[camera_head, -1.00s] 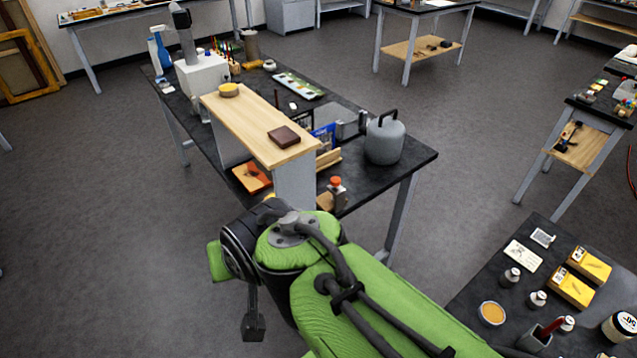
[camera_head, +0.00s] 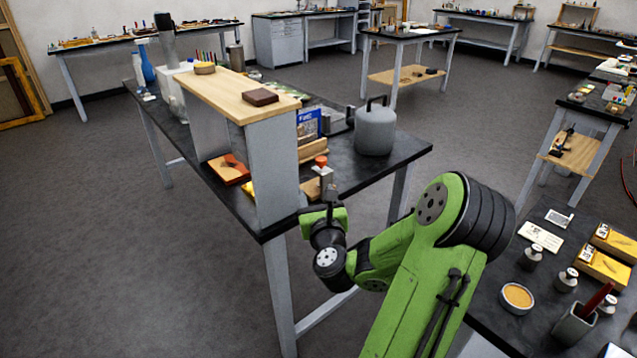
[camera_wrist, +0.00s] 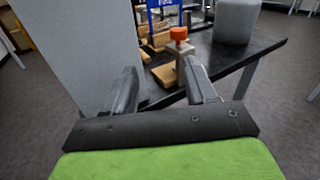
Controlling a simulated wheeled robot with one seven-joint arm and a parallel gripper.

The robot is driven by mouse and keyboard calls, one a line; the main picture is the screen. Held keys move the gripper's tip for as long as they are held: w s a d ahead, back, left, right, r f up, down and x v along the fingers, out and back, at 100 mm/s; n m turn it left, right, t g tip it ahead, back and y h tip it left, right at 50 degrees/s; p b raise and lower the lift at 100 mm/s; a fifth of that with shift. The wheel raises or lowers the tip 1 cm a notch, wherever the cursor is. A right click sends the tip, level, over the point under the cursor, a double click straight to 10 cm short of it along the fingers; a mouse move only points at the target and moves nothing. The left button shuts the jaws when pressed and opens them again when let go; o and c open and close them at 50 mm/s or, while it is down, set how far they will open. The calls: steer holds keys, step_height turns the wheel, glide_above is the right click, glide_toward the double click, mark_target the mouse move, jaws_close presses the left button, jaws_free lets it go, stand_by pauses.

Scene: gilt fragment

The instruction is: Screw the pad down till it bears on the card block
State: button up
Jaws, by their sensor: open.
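A small screw fixture with an orange-red knob (camera_head: 321,161) stands under the shelf's right end near the bench's front edge. In the wrist view the knob (camera_wrist: 178,33) sits on a grey metal body (camera_wrist: 181,50), with a wood-coloured block (camera_wrist: 165,74) at its foot. I cannot tell the pad from the card block, nor whether they touch. My gripper (camera_wrist: 160,66) is open and empty; its fingers point towards the fixture, and the right finger overlaps its foot in the picture. In the head view my gripper (camera_head: 322,203) is just in front of the fixture, low at the bench edge.
A grey upright panel (camera_head: 272,175) stands close on the left, carrying a wooden shelf (camera_head: 225,92) with a brown block (camera_head: 260,97). A grey handled canister (camera_head: 375,130) stands to the right.

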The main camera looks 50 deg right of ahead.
mark_target(321, 163)
steer(key=w+d+p, duration=0.2)
steer(key=w+d, duration=0.1)
steer(key=d, duration=0.1)
steer(key=w+d+m+p, duration=0.1)
steer(key=w+d+p, duration=0.1)
steer(key=w+d, duration=0.1)
steer(key=w+d+m+g+h+p, duration=0.1)
steer(key=w+d+p, duration=0.1)
steer(key=d, duration=0.4)
steer(key=shift+w+d+f, duration=0.1)
steer(key=shift+w, duration=0.4)
steer(key=c, duration=1)
steer(key=shift+p, duration=0.55)
